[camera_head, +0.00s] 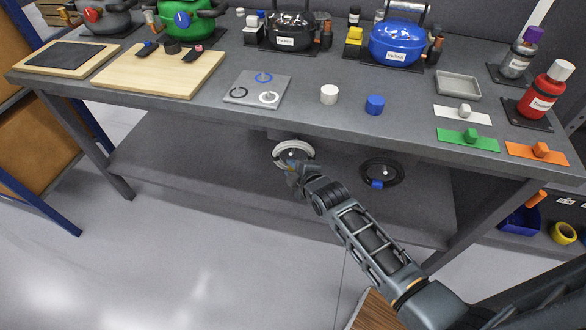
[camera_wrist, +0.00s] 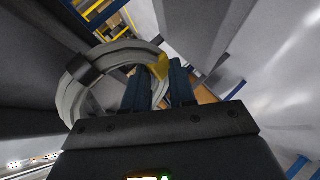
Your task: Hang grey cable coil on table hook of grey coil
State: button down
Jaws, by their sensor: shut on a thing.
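The grey cable coil (camera_head: 279,147) is a pale ring just below the table's front edge in the head view. A small pale hook tip (camera_head: 291,154) shows inside the ring; I cannot tell whether the coil rests on it. My gripper (camera_head: 292,167) is at the coil's lower edge, shut on it. In the wrist view the coil (camera_wrist: 72,94) fills the left side, with a dark band on it. A yellow piece on the coil (camera_wrist: 163,66) is between my fingers (camera_wrist: 158,82). The hook is not clear in the wrist view.
A black coil (camera_head: 367,166) with a blue tag hangs under the table edge to the right. A lower shelf (camera_head: 190,165) lies below.

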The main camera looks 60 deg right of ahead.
jog(key=c, duration=0.8)
grip_release()
jog(key=shift+c, duration=0.2)
jog(key=shift+s, duration=0.1)
jog(key=v, duration=0.7)
jog(key=shift+s+a+r, duration=0.15)
jog(key=shift+s, duration=0.1)
